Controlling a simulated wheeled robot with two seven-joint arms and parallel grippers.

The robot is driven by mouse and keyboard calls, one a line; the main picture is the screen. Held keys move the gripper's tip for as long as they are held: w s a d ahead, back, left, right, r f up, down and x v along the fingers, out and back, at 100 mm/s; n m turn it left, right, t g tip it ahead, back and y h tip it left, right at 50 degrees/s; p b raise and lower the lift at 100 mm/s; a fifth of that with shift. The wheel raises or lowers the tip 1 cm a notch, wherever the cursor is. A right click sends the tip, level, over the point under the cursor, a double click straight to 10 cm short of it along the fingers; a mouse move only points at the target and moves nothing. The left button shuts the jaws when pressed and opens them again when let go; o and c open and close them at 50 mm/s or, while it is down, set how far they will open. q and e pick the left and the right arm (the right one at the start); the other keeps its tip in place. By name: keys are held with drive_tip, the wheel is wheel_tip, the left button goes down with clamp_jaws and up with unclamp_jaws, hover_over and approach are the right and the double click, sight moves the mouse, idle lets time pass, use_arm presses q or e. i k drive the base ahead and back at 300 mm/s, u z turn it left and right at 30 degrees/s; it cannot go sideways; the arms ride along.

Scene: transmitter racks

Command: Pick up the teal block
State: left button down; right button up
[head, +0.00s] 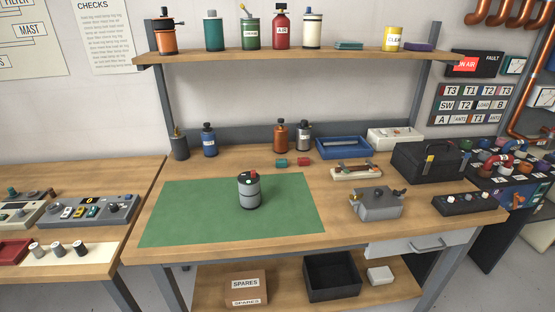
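A small teal block (281,162) lies on the wooden workbench top (345,210), behind the green mat. A small red block (304,162) lies just to its right, with a narrow gap between them. An orange-brown bottle (281,136) stands behind the teal block. Neither of my grippers shows in the head view.
A grey canister (249,191) stands on the green mat (175,222). A blue tray (344,147), a small parts tray (356,172), a grey metal device (376,202) and a black toolbox (427,162) occupy the right side. A shelf (300,55) with several bottles overhangs the back.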

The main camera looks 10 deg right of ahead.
sight(281, 162)
drive_tip(key=z, duration=0.55)
drive_tip(key=k, duration=1.3)
drive_tip(key=z, duration=1)
drive_tip(key=i, duration=0.55)
drive_tip(key=z, duration=0.65)
drive_tip(key=i, duration=2)
drive_tip(key=u, duration=1.55)
drive_tip(key=i, duration=0.65)
drive_tip(key=u, duration=0.6)
